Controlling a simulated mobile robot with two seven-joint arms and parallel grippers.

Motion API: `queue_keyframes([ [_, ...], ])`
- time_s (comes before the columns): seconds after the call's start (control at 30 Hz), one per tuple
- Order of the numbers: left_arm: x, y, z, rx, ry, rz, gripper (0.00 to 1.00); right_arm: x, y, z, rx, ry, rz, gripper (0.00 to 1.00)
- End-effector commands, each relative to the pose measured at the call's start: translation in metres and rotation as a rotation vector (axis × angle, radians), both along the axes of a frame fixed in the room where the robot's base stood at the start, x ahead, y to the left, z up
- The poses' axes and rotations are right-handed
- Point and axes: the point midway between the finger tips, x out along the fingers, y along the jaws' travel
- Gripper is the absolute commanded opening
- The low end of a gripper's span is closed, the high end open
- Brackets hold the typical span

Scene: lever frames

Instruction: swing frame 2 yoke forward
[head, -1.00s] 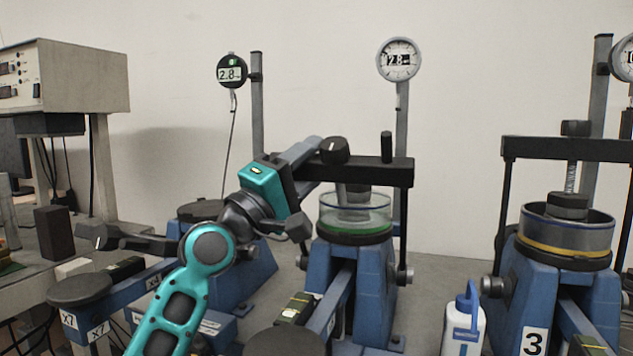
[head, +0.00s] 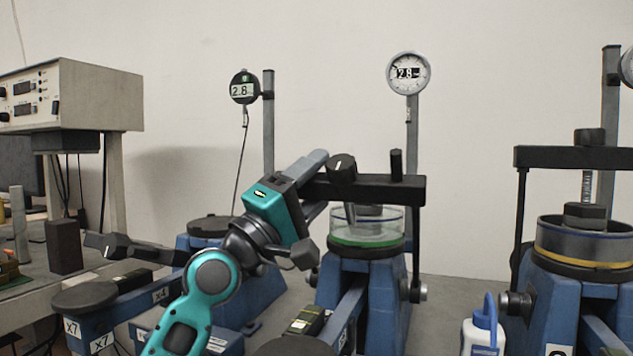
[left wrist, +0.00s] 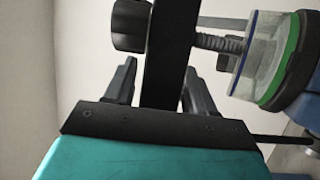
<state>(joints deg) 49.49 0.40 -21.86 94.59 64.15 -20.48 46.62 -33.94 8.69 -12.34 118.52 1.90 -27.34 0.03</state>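The frame 2 yoke is a black crossbar (head: 385,188) on side rods, upright over a clear cell with a green ring (head: 367,232) in the middle of the head view. A black knob (head: 342,168) and a short black post (head: 396,164) stand on the bar. My left gripper (head: 318,185) is at the bar's left end. In the left wrist view the crossbar (left wrist: 170,60) passes between the two fingers of my left gripper (left wrist: 160,82), with a narrow gap showing at the left finger. Contact at the right finger is unclear. My right gripper is not in view.
Frame 3 (head: 575,245), with a yellow-ringed cell, stands at right, its yoke (head: 572,157) upright. A white-and-blue bottle (head: 483,333) stands between the frames. At left are another frame's round weight (head: 86,298) and a bench with an instrument box (head: 75,95). A dial gauge (head: 409,73) hangs behind.

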Motion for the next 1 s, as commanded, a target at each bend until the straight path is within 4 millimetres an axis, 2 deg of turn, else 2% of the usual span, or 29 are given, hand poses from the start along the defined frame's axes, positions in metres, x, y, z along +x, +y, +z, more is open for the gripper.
queue_keyframes([
  [0.07,0.0,0.0,0.0,0.0,0.0,0.0,0.63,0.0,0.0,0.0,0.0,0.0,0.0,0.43],
  [0.43,-0.005,0.006,-0.006,0.0,0.002,0.001,0.63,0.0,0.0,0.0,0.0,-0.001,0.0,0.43],
  [0.57,-0.017,0.02,-0.018,0.001,0.002,0.001,0.63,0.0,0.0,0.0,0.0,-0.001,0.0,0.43],
  [0.83,-0.05,0.059,-0.051,0.003,0.003,0.002,0.63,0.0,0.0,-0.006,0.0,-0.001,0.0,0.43],
  [1.0,-0.065,0.076,-0.064,0.001,0.001,0.002,0.63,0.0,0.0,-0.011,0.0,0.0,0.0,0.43],
])
